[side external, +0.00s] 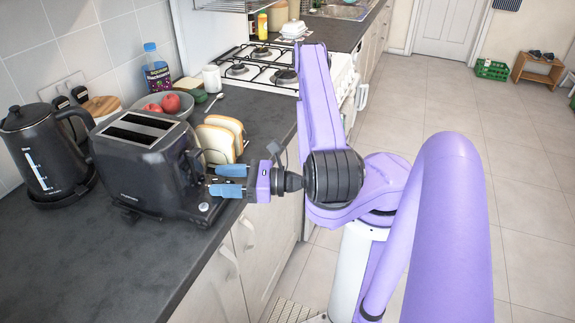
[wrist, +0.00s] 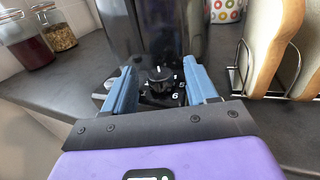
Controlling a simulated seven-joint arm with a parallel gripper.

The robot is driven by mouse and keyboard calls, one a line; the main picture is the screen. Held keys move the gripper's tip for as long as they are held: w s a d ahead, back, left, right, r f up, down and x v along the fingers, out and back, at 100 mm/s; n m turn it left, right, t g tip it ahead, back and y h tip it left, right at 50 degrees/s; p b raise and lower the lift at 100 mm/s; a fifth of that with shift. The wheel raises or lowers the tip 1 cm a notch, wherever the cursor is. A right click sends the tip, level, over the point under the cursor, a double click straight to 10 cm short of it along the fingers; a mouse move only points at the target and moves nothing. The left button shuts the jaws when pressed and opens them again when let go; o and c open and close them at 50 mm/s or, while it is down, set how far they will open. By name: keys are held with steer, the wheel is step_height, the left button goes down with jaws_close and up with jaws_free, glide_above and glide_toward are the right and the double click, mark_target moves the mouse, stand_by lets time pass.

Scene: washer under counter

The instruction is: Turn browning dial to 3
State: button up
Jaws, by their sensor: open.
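The black toaster (side external: 145,165) stands on the dark counter with its two slots facing up. Its browning dial (wrist: 160,78) is a small black knob with white numbers around it, among them a 5 and a 6, low on the toaster's end face. In the side view the dial is hidden by my gripper (side external: 222,181). My gripper, with blue fingers, is level and points at that end face. In the wrist view my gripper (wrist: 161,92) is open, with one finger on each side of the dial and a gap on both sides. I cannot tell which number the dial points to.
A rack of bread slices (side external: 220,140) stands close beside the toaster; it also shows at right in the wrist view. A black kettle (side external: 42,150) stands left of the toaster. A fruit bowl (side external: 168,103) sits behind. The front counter is clear.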

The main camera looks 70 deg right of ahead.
steer(key=shift+w+d+n+g+y, duration=0.15)
steer(key=shift+n+g+y, duration=0.7)
steer(key=shift+y, duration=0.45)
steer(key=shift+d+n+g+y, duration=0.1)
steer(key=shift+n+g+y, duration=0.55)
steer(key=shift+n+y, duration=0.55)
steer(key=shift+y, duration=0.3)
steer(key=n+g+y, duration=0.1)
steer(key=g, duration=0.1)
steer(key=n+g+y, duration=0.3)
steer(key=n+g, duration=0.1)
steer(key=shift+w+d, duration=0.25)
steer(key=shift+w, duration=0.05)
steer(key=v, duration=1.7)
steer(key=s+a+r+n+g+h, duration=0.3)
steer(key=s+a+r+n+h, duration=0.2)
steer(key=n, duration=1.2)
steer(key=s+a+r+n+g+h, duration=0.4)
steer(key=a+n+h, duration=0.6)
steer(key=n, duration=0.8)
steer(key=shift+s+a+r+g+h, duration=0.3)
steer(key=shift+s+a+r, duration=0.3)
steer(key=shift+a, duration=0.5)
